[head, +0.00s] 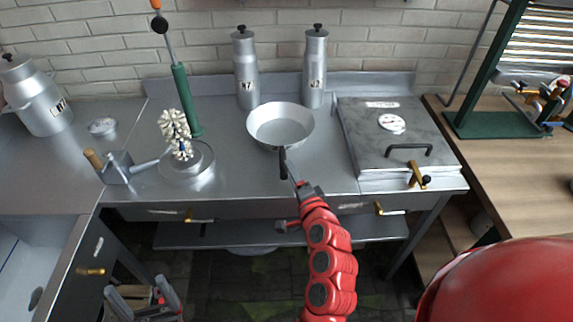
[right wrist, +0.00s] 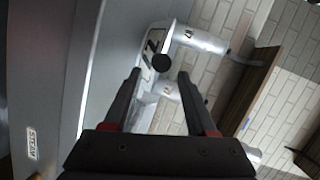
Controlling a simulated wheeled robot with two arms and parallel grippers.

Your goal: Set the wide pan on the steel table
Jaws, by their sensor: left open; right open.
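The wide pan (head: 280,124) is a round, shallow, light-metal pan with a dark handle pointing toward me. It appears to rest upright on the steel table (head: 235,172), near the middle. My right gripper (head: 291,181), on the red arm, is at the near end of the handle. In the right wrist view its fingers (right wrist: 160,76) are apart, with a dark round knob showing between them; I cannot tell whether that is the handle's end. My left gripper (head: 139,285) is open and empty, low in front of the table.
Two tall metal canisters (head: 245,72) (head: 314,72) stand behind the pan. A steel box with a lid (head: 370,135) is to its right. The table's front middle is clear.

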